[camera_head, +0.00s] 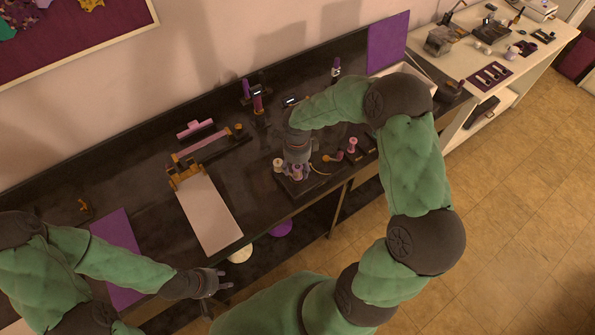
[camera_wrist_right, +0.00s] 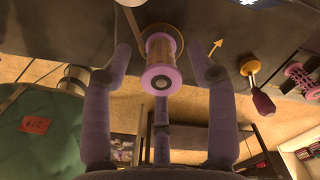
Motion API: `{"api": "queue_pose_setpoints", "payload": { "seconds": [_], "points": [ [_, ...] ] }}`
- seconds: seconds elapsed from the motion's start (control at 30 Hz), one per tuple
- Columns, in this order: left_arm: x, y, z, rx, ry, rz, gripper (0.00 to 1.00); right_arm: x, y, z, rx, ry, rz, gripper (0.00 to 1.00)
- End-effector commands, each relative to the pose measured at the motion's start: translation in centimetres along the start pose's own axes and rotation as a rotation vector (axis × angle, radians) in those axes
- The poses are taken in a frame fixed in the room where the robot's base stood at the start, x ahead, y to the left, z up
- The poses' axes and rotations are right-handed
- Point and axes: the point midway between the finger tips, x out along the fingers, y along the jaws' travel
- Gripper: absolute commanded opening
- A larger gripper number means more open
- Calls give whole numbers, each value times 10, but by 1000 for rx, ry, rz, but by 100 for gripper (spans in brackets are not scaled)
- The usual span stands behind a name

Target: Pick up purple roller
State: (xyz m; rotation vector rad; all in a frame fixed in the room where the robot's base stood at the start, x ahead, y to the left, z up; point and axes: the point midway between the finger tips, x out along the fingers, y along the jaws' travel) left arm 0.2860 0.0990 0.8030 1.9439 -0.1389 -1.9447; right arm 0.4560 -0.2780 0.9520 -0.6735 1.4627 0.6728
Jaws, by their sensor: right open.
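A roller-like spool (camera_wrist_right: 163,60) with pale purple ends and a tan middle stands between the spread fingers of my right gripper (camera_wrist_right: 160,70) in the right wrist view. The fingers are apart from it on both sides. In the head view my right gripper (camera_head: 297,158) points down over this spool (camera_head: 297,173), which it partly hides. A pink-purple roller (camera_head: 195,128) lies farther back on the dark bench, away from both grippers. My left gripper (camera_head: 214,283) is empty, with its fingers spread, in front of the bench.
A white board (camera_head: 210,215) on a brass-fitted stand lies left of my right gripper. A small pale spool (camera_head: 279,165) is close beside it. A purple mat (camera_head: 115,245) lies at left.

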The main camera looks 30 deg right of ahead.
Motion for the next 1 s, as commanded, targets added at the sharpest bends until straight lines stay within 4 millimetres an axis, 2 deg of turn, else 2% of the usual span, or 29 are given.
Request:
{"api": "queue_pose_setpoints", "payload": {
  "seconds": [0.1,0.17,0.4,0.43,0.6,1.0],
  "points": [
    [2,-1,0,0,0,0,40,20,0,-1,1,2,4,58],
    [2,-1,0,0,0,0,40,25,0,-1,1,1,2,58],
    [2,-1,0,0,0,0,40,28,0,0,0,0,0,58],
    [2,-1,0,0,0,0,40,28,0,0,0,0,0,55],
    [2,-1,0,0,0,0,40,27,0,0,0,0,0,7],
    [2,-1,0,0,0,0,40,27,0,0,0,0,0,7]
  ]
}}
